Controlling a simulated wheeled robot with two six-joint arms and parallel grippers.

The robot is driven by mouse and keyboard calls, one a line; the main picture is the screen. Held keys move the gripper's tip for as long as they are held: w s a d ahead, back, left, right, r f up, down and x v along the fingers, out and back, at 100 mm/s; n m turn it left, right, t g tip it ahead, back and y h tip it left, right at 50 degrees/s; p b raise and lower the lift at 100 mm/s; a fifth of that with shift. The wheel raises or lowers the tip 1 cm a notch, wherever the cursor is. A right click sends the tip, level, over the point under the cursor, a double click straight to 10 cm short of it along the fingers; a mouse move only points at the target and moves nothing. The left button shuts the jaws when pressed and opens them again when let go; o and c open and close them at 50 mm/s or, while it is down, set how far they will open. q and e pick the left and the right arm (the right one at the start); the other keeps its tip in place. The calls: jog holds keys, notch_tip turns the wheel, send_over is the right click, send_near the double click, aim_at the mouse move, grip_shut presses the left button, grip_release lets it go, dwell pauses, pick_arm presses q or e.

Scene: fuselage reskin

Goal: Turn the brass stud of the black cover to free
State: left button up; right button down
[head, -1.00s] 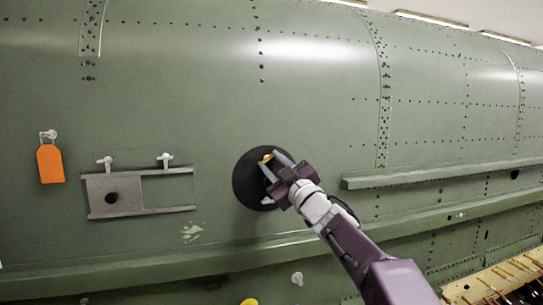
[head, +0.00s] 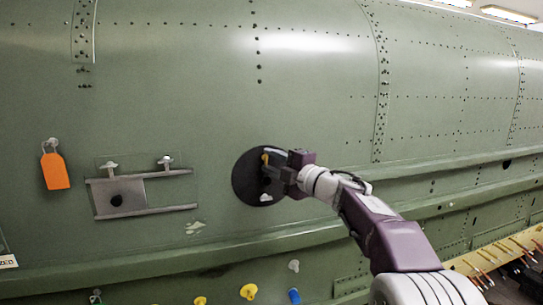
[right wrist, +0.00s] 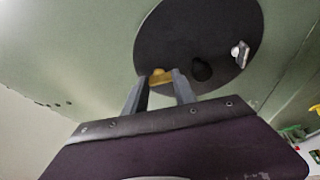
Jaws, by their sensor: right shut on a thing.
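The round black cover (head: 245,180) lies on the green fuselage skin in the middle of the head view. It also shows in the right wrist view (right wrist: 205,30). My right gripper (head: 268,158) reaches it from the right, and its fingers are closed on the brass stud (right wrist: 160,76) near the cover's edge. In the right wrist view the stud sits between the two fingertips. A pale stud (right wrist: 240,53) and a dark round spot (right wrist: 202,69) are also on the cover. My left gripper is not in view.
A metal plate with two rails (head: 130,195) is left of the cover, with pale studs above it. An orange tag (head: 55,171) hangs at far left. Yellow knobs (head: 249,291) and a blue one (head: 294,296) are low. A long green ledge (head: 420,202) runs below the cover.

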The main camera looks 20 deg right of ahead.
jog(key=shift+r+n+p, duration=0.2)
jog(key=shift+n+p, duration=0.15)
jog(key=shift+n, duration=0.25)
jog(key=shift+g, duration=0.3)
jog(key=c, duration=1)
grip_release()
jog(key=shift+f, duration=0.1)
jog(key=shift+d, duration=0.1)
